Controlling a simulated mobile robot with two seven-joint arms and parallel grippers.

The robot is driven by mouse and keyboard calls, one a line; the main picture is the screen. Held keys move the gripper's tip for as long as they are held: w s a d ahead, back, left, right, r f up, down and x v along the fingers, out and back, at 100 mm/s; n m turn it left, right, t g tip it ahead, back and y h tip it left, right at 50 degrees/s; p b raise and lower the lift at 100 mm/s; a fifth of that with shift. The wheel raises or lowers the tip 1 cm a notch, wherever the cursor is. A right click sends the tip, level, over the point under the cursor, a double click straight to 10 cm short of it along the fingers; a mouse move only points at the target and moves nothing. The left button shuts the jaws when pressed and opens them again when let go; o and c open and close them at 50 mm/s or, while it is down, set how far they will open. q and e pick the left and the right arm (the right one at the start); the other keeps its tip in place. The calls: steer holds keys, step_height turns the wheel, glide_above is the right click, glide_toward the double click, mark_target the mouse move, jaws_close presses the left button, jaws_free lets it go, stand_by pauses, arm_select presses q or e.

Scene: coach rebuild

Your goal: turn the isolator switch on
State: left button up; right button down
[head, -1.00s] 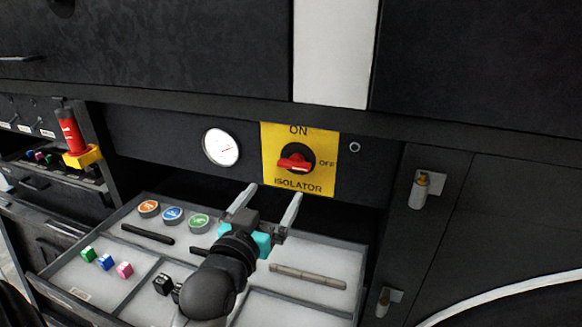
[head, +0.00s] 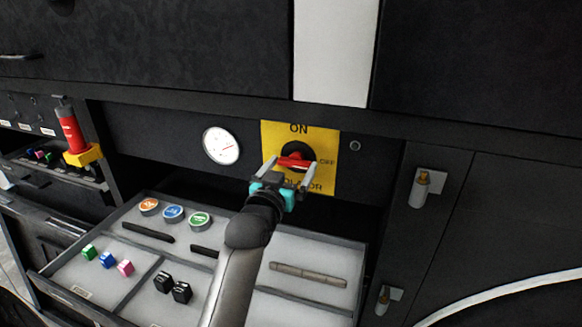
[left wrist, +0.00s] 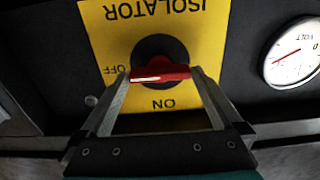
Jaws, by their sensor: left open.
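The isolator switch is a red handle (head: 296,161) on a black round base, on a yellow plate (head: 328,145) marked ON at the top and OFF at the right. The handle lies about horizontal, in line with OFF. My left gripper (head: 292,165) is open, with one finger at each end of the handle. In the left wrist view, which is upside down, the red handle (left wrist: 160,74) spans most of the gap between the fingertips. I cannot tell whether they touch it. My right gripper is not in view.
A white dial (head: 221,146) is left of the plate. Below is an open drawer (head: 230,300) with round badges, coloured cubes, black blocks and rods. A red extinguisher (head: 70,130) stands at the left. A cabinet door with hinges (head: 424,188) is at the right.

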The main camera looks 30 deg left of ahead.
arm_select(q)
steer(key=c, duration=1)
steer(key=shift+r+n+p, duration=0.2)
steer(key=shift+n+p, duration=1.6)
steer(key=n+p, duration=0.3)
steer(key=n, duration=0.2)
steer(key=shift+a+p, duration=0.1)
steer(key=shift+p, duration=0.3)
steer(key=n+p, duration=0.2)
steer(key=n, duration=0.3)
steer(key=shift+f, duration=0.2)
steer(key=shift+a+f+n+p, duration=0.1)
steer(key=shift+n+p, duration=0.35)
steer(key=shift+n, duration=1.75)
steer(key=o, duration=1)
steer(key=shift+s, duration=0.1)
